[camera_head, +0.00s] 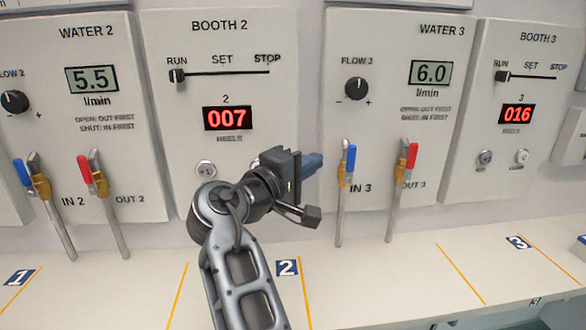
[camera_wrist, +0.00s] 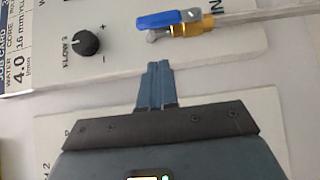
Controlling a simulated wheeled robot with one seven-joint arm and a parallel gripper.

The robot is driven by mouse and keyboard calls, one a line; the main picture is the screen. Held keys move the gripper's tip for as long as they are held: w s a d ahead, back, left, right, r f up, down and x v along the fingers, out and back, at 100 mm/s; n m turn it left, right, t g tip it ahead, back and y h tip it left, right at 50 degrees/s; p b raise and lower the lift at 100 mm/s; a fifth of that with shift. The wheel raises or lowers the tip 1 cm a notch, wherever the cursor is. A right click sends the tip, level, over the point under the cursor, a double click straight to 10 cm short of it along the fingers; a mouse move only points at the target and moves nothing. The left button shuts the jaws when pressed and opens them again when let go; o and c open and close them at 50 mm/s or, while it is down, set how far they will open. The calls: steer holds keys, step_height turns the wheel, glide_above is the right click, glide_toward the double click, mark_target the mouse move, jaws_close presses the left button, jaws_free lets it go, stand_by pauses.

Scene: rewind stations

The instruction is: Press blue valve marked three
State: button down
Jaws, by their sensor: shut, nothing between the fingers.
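The blue valve handle of IN 3 (camera_head: 350,160) stands upright on its pipe, on the left side of the WATER 3 panel (camera_head: 385,190). In the wrist view the same blue handle (camera_wrist: 170,18) lies along the top, with its brass body beside it. My gripper (camera_head: 314,163) points right toward this valve in the head view, a short gap to its left. In the wrist view the fingers of my gripper (camera_wrist: 157,68) are together and empty, below the blue handle and apart from it. The red valve of OUT 3 (camera_head: 411,157) is just right of the blue one.
The FLOW 3 knob (camera_head: 356,88) is above the blue valve. The BOOTH 2 panel (camera_head: 222,110) is behind my arm. The WATER 2 panel (camera_head: 85,110) has another blue valve (camera_head: 23,172) and red valve (camera_head: 84,170). The counter (camera_head: 370,285) below is mostly clear.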

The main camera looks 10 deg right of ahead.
mark_target(350, 165)
steer(key=shift+w+d+p, duration=0.15)
steer(key=shift+d+p, duration=0.15)
steer(key=shift+d, duration=0.9)
steer(key=shift+w+d+p, duration=0.15)
steer(key=shift+d+p, duration=0.1)
steer(key=shift+d, duration=0.9)
